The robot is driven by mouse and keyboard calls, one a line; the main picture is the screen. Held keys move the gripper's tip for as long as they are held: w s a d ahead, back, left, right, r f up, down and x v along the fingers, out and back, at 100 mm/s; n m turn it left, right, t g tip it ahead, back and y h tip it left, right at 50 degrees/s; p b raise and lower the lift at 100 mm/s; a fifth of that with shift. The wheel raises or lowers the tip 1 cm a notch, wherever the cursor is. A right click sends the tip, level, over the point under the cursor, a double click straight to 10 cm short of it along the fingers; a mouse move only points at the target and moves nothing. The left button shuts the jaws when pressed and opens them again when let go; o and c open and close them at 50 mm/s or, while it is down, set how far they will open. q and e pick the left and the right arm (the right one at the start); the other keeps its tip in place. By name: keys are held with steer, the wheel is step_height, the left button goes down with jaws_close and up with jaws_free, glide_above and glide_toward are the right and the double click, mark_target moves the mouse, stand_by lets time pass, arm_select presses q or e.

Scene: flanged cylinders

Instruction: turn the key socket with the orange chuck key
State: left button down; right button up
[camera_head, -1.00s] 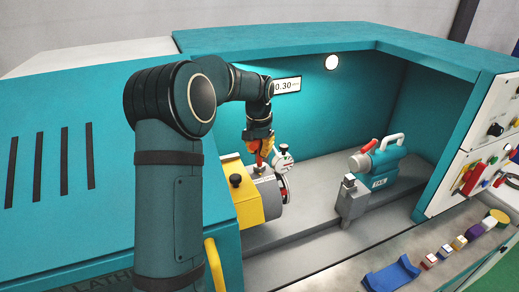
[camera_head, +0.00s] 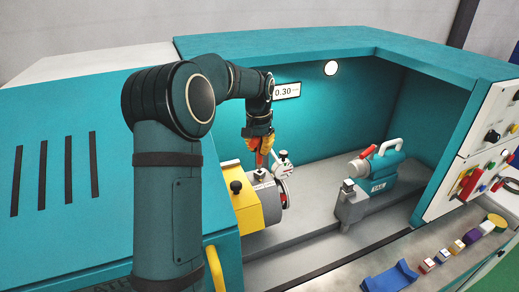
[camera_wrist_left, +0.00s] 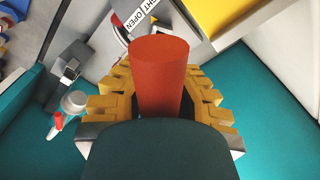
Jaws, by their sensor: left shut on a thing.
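The orange chuck key (camera_head: 259,160) stands upright at the chuck on the headstock side. My left gripper (camera_head: 264,146) comes down on it from above, with its yellow fingers on either side, shut on the key. In the left wrist view the key (camera_wrist_left: 160,75) is a thick orange cylinder between the ridged yellow fingers (camera_wrist_left: 160,100). A white label reading "OPEN" and part of another word (camera_wrist_left: 136,18) shows beyond it. The key socket and the key's lower end are hidden, so I cannot tell how deep the key sits. My right gripper is not in view.
A yellow block with a black knob (camera_head: 243,207) sits left of the chuck. A white round dial (camera_head: 284,170) is close to the key's right. The teal tailstock (camera_head: 377,178) stands further right. A blue cradle (camera_head: 391,277) and small blocks line the front tray.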

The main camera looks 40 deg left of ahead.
arm_select(q)
steer(key=shift+r, duration=1.9)
